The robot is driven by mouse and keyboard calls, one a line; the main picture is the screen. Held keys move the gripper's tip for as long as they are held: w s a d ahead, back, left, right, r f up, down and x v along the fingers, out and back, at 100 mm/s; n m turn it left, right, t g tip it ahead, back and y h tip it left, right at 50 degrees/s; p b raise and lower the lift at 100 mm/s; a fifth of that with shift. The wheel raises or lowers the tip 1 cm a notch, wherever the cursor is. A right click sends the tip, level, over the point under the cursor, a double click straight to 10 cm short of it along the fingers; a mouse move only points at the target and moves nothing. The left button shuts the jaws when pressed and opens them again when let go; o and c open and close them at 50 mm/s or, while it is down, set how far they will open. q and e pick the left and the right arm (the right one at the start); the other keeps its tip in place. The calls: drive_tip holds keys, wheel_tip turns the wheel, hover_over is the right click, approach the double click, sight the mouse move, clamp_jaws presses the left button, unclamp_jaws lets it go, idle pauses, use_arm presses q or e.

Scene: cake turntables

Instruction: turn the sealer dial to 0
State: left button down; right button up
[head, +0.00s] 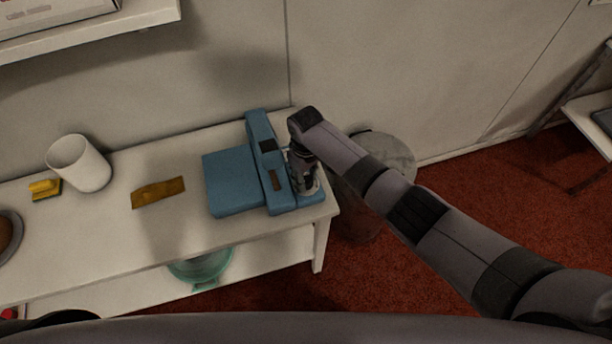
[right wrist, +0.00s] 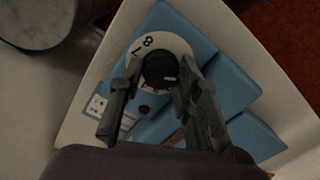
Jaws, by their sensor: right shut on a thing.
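The blue sealer (head: 232,182) stands on the right end of the white table. Its dial has a black knob (right wrist: 160,70) on a white numbered disc (right wrist: 177,45), seen in the right wrist view. The digits 8 and 7 show at the disc's upper left; the gripper fingers hide other parts of it. A light mark on the knob points to the right in that view. My right gripper (right wrist: 160,88) points down and is shut on the knob, one finger on each side. In the head view my gripper (head: 304,185) hides the dial. My left gripper is not in view.
A white cup (head: 79,163), a yellow item (head: 44,189) and a brown packet (head: 158,192) lie left of the sealer. A grey bin (head: 385,150) stands beside the table's right end. A teal bowl (head: 203,268) is on the lower shelf.

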sight(306, 180)
drive_tip(key=o, duration=1.1)
drive_tip(key=shift+o, duration=0.2)
drive_tip(key=shift+a+r, duration=0.1)
drive_tip(key=shift+r, duration=0.6)
wheel_tip(306, 180, up, 7)
drive_tip(key=shift+f, duration=0.2)
drive_tip(key=shift+s, duration=0.1)
